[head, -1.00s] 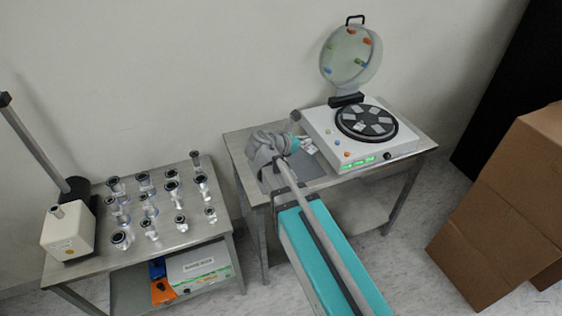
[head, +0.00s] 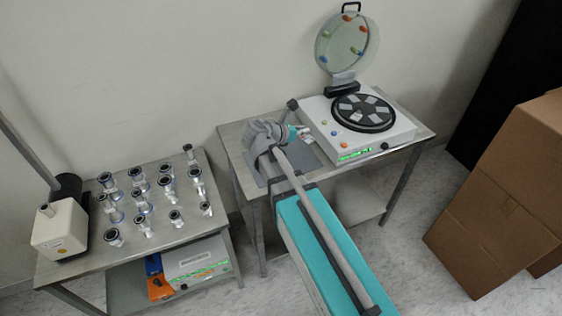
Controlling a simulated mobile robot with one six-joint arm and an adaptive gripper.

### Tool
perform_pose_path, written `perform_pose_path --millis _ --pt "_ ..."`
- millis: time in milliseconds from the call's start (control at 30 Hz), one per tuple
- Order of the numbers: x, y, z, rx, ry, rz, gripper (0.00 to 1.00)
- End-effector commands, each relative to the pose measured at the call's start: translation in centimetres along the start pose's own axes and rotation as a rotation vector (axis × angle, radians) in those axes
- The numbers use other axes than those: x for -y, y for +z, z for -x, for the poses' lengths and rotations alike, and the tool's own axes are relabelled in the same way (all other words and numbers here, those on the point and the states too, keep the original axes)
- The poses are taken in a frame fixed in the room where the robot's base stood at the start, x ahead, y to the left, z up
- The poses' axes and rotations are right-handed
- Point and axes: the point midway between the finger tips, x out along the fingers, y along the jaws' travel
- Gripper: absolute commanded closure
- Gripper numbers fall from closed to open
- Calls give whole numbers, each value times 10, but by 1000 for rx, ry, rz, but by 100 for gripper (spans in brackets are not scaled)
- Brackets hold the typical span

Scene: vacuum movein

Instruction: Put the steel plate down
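My gripper (head: 301,133) is small in the head view, at the end of my grey arm, above the right table beside the white machine's left edge. A small pale grey plate with light marking (head: 308,140) shows right at the fingertips. It looks like the steel plate, but I cannot tell whether the fingers are closed on it or it rests on something beneath. A flat grey mat (head: 262,173) lies on the table below my wrist, partly hidden by the arm. The white machine (head: 374,150) carries a round black disc (head: 363,125) with several grey plates on it.
The machine's round clear lid (head: 345,45) stands open at the back. The left table (head: 135,260) holds several metal flanged fittings (head: 166,183) and a cream device (head: 60,230). Cardboard boxes (head: 490,225) stand at the right. A narrow floor gap separates the tables.

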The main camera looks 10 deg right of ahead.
Motion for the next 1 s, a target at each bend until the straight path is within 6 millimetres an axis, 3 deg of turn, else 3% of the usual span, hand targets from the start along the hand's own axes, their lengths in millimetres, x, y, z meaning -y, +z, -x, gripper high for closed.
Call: perform_pose_path --millis 500,1000 --pt "20 -56 -58 -1 -206 -85 100" --pt "27 -61 -66 1 -254 -105 100"
